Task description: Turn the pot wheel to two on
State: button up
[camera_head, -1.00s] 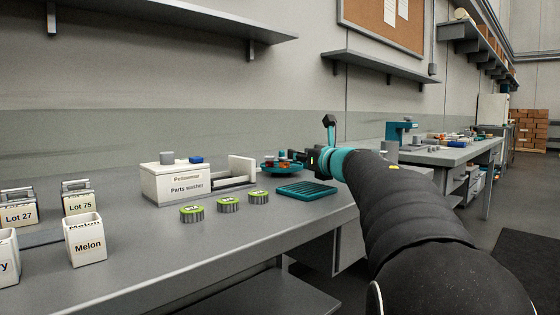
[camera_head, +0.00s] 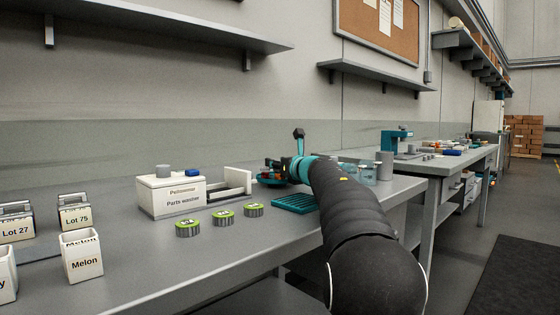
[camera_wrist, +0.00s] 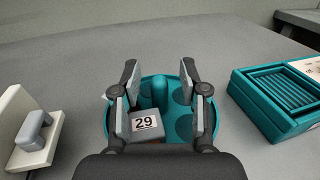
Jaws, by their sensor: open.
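The teal round pot wheel (camera_wrist: 177,127) lies below my gripper in the wrist view, with round recesses and an upright teal post (camera_wrist: 160,90). A grey block with a white label reading "29" (camera_wrist: 146,124) sits at its near left, seen between the fingers. My gripper (camera_wrist: 159,78) is open above the wheel, a finger on each side of the post; I cannot tell whether either touches it. In the head view the wheel (camera_head: 270,182) is partly hidden by my gripper (camera_head: 283,170). Its contents are unclear there.
A teal ribbed tray (camera_head: 294,204) lies close by, at the right in the wrist view (camera_wrist: 278,95). The white parts washer (camera_head: 170,197) stands left. Several green-topped round pieces (camera_head: 223,217) lie in front. Glass jars (camera_head: 367,173) stand behind my arm.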

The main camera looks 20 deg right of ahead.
jog(key=shift+w+a, duration=0.1)
jog(key=shift+w, duration=0.5)
grip_shut()
jog(key=shift+d, duration=0.3)
jog(key=shift+a, duration=0.15)
jog(key=shift+h, duration=0.3)
